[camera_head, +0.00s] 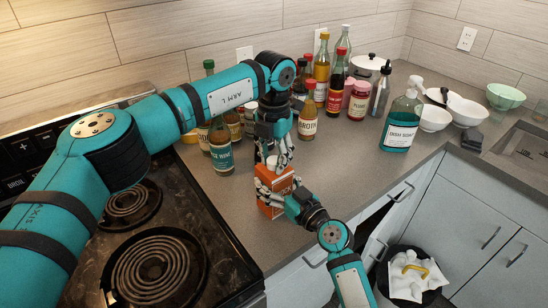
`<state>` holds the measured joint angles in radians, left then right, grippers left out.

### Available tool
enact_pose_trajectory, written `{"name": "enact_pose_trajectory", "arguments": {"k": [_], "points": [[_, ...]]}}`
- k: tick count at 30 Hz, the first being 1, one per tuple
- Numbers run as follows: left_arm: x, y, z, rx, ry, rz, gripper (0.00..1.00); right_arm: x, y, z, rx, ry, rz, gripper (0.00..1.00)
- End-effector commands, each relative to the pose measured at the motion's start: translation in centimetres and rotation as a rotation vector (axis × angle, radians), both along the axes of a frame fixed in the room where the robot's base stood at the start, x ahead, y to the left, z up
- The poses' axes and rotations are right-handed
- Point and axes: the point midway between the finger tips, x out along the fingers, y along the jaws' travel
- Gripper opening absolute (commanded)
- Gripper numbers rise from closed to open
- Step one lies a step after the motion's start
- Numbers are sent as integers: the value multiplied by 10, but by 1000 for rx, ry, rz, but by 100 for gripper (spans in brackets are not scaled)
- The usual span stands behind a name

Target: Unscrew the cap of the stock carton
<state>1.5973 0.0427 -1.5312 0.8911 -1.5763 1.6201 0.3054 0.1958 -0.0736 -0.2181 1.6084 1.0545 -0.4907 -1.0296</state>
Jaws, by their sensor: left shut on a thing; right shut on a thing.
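The stock carton (266,206) is an orange box standing on the counter beside the stove. My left gripper (280,165) comes down from above and is shut at the carton's top, on the cap. The cap itself is hidden behind the fingers. My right gripper (285,194) comes from the front right and is shut on the carton's body.
A coil stove (160,265) lies at the left. A green-tinted soap bottle (401,122) and white bowls (466,109) stand at the right. The counter right of the carton is clear.

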Motion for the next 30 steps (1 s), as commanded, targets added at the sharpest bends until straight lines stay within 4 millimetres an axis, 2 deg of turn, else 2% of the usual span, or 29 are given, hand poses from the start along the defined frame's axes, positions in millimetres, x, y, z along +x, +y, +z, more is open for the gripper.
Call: {"name": "enact_pose_trajectory", "arguments": {"k": [9, 15, 18, 30], "points": [[-1, -2, 1, -2, 2, 757, 0, 0, 0, 0, 0, 0, 0, 0], [-1, -2, 1, -2, 1, 1110, 0, 0, 0, 0, 0, 0, 1, 0], [-1, -2, 1, -2, 1, 1173, 0, 0, 1, 0, -1, -1, 1, 0], [-1, -2, 1, -2, 2, 1169, 0, 0, 1, 0, -1, -1, 1, 0]]}}
